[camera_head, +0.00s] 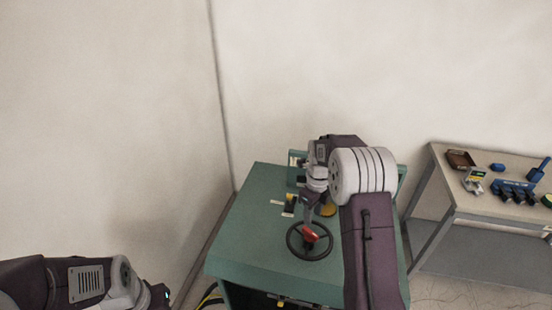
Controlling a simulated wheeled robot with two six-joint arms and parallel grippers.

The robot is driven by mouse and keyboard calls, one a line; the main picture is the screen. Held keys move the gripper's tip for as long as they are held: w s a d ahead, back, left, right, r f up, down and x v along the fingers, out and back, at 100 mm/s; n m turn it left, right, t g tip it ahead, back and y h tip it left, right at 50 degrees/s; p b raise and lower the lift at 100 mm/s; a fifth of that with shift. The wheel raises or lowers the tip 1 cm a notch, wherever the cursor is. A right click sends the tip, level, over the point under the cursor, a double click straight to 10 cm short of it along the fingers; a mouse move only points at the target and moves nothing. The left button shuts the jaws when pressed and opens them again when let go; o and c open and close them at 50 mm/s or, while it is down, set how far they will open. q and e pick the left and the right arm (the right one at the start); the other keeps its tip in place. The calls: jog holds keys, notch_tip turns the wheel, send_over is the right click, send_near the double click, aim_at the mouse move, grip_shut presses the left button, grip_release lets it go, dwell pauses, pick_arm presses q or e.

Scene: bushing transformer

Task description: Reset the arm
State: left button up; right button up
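My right arm reaches forward over the green cabinet (245,235). My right gripper (309,208) points down, just behind a black handwheel (296,253) with a red hub part (310,235) on the cabinet top. The fingers are small and partly hidden by the wrist, so I cannot tell whether they are open or shut, or touching the wheel. My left arm shows at the lower left, beside the cabinet. Its gripper fingers are outside the picture.
A grey workbench (462,205) at the right holds a brown tray (460,159), blue parts (513,192) and other small items. Small yellow and black parts (289,205) sit on the cabinet. Bare walls stand behind and at the left.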

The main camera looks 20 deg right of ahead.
jog(key=shift+w+a+f+b, duration=0.1)
jog(key=shift+a+f+b, duration=0.05)
jog(key=shift+a+b, duration=0.15)
jog(key=s+a+n+b, duration=0.5)
jog(key=s+a+n, duration=0.1)
jog(key=s+a, duration=0.15)
jog(key=s+a+f+n, duration=0.1)
jog(key=s+f+n, duration=0.2)
jog(key=n, duration=0.9)
jog(key=s+a+f+n+t+b, duration=0.1)
jog(key=s+a+f+n, duration=0.1)
jog(key=s+n, duration=0.6)
jog(key=f+n, duration=0.1)
jog(key=n, duration=0.3)
jog(key=shift+s+f, duration=0.15)
jog(key=shift+f, duration=0.1)
